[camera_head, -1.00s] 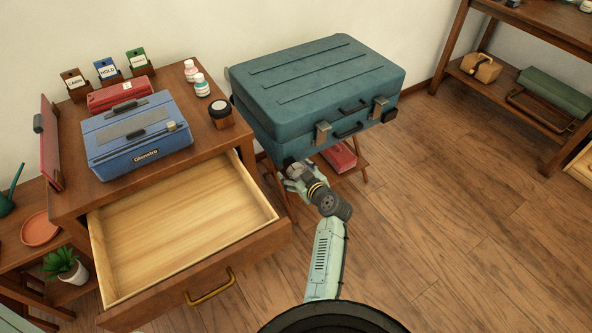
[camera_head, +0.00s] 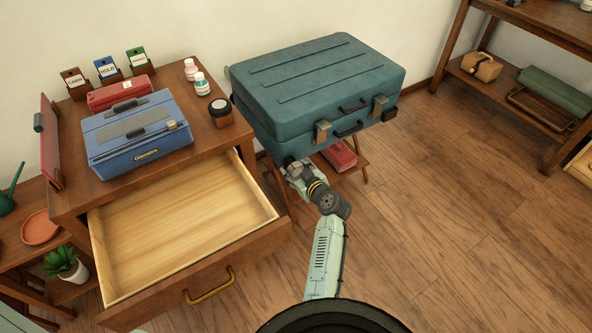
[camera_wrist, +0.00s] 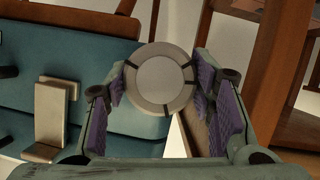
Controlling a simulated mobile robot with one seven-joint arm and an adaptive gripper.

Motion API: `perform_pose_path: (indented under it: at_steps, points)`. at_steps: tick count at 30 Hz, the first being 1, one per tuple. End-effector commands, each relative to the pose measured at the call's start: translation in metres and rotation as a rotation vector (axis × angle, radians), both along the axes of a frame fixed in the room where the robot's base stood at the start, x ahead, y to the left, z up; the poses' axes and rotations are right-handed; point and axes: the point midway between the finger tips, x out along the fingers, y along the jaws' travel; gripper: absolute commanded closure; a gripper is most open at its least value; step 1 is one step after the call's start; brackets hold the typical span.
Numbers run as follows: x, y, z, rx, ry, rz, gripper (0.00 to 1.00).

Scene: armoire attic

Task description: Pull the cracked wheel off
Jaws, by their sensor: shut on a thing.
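The teal suitcase (camera_head: 318,85) lies on a low wooden stand. My gripper (camera_head: 294,168) is at its lower front left corner. In the wrist view, a round grey wheel (camera_wrist: 160,79) with dark marks around its rim sits between the purple pads of my gripper (camera_wrist: 160,92), which is shut on it. The suitcase (camera_wrist: 85,60) shows behind the wheel, with a metal latch at left. I cannot tell whether the held wheel still touches the suitcase, and no crack shows.
An open, empty drawer (camera_head: 180,235) juts out to the left of my arm. A blue case (camera_head: 135,135), bottles and a small jar (camera_head: 221,112) stand on the dresser top. A red item (camera_head: 340,154) lies under the suitcase. The floor at right is clear.

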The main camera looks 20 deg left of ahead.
Motion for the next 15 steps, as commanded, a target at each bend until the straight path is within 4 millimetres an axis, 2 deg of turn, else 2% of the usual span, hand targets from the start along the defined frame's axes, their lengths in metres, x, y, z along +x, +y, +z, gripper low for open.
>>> perform_pose_path:
  at_steps: [3,15]
  points:
    - [-0.0001,0.0001,0.0,0.0,0.0,0.0,0.78]
    - [-0.0054,-0.0072,-0.0004,0.0,0.0,0.0,0.78]
